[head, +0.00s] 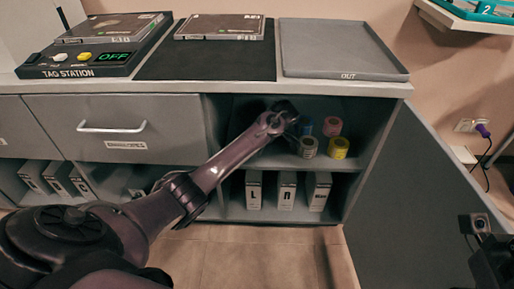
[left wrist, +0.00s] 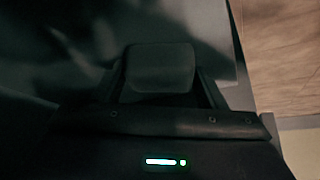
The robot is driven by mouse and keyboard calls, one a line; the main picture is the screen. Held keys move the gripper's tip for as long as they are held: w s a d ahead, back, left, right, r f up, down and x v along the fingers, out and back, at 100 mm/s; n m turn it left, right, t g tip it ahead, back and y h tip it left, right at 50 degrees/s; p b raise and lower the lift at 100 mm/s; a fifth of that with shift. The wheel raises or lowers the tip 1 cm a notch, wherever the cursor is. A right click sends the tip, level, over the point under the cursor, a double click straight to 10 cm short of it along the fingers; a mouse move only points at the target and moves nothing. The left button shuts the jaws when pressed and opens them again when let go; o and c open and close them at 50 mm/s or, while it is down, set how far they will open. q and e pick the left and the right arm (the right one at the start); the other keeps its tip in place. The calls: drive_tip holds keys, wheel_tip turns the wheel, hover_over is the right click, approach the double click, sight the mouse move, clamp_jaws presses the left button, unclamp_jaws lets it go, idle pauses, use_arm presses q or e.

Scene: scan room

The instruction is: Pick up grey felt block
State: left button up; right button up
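My left arm reaches from the lower left into the open cabinet, and its gripper (head: 284,112) is at the upper shelf, left of several small rolls. In the left wrist view, a dark grey block with rounded corners (left wrist: 160,68) sits between the fingers of my left gripper (left wrist: 160,88). It looks like the grey felt block. The picture is too dark to tell whether the fingers press on it or stand a little apart. In the head view I cannot make out the block behind the gripper.
Blue, pink, tan and yellow rolls (head: 335,148) stand close right of the gripper. Labelled white boxes (head: 287,190) fill the lower shelf. A grey door (head: 420,200) stands open at right. Above are the OUT tray (head: 340,50), a dark mat (head: 205,65) and the tag station (head: 90,60).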

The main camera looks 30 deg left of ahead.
use_arm(q)
drive_tip(key=c, duration=0.4)
drive_tip(key=shift+r, duration=0.15)
